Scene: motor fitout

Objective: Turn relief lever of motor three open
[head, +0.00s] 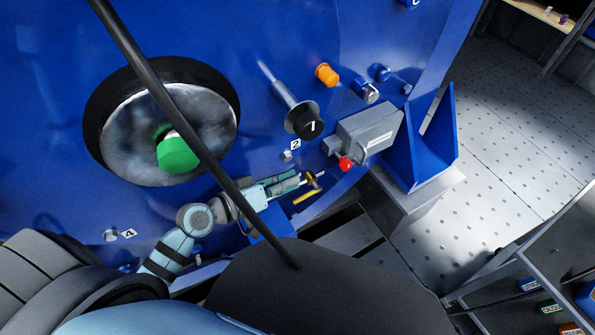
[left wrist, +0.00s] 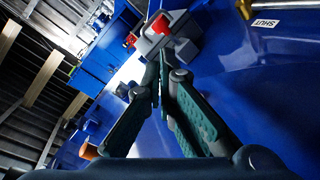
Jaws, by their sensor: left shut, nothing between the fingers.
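The relief lever (head: 307,196) is a short yellow handle by a small brass valve (head: 313,180) low on the blue motor casing. In the left wrist view a yellow piece of it (left wrist: 244,8) shows at the top edge, near a white label (left wrist: 264,24) reading SHUT. My left gripper (head: 297,180) is shut and empty, its fingertips close beside the valve in the head view. In the left wrist view its green-padded fingers (left wrist: 158,66) come together at the tips, apart from the yellow piece. Whether they touch the valve cannot be told. My right gripper is not in view.
A grey box (head: 370,133) with a red knob (head: 345,164) sits just right of the valve. A black knob marked 1 (head: 304,122), an orange cap (head: 327,75) and a green hub (head: 177,152) stick out from the casing. Open floor (head: 510,130) lies right.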

